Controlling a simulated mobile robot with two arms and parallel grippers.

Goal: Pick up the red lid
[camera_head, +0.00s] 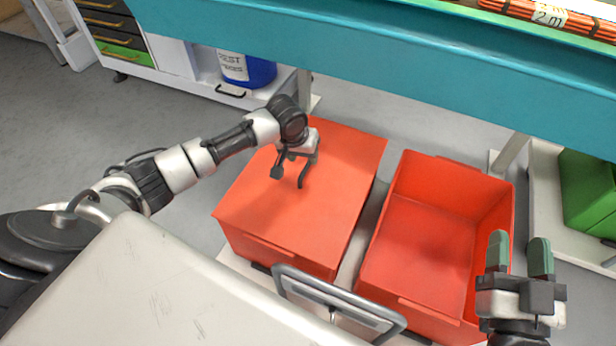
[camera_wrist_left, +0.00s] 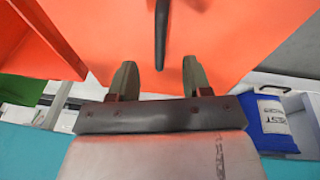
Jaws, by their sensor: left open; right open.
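The red lid (camera_head: 335,205) lies flat on the left one of two red boxes and covers it. My left gripper (camera_head: 290,172) is open over the middle of the lid, pointing down. In the left wrist view the lid (camera_wrist_left: 225,35) fills the upper middle, with a thin dark bar (camera_wrist_left: 161,40) lying between the two open fingers of the left gripper (camera_wrist_left: 160,78). Whether the fingers touch the bar or lid cannot be told. My right gripper (camera_head: 519,255) is open and empty over the right edge of the open box.
The open red box (camera_head: 415,235) stands empty just right of the lidded one. A teal beam (camera_head: 370,50) crosses behind them. A blue container (camera_head: 250,70) stands on a low white shelf, and a green bin (camera_head: 590,190) is at the right. A metal handle (camera_head: 340,295) is in front.

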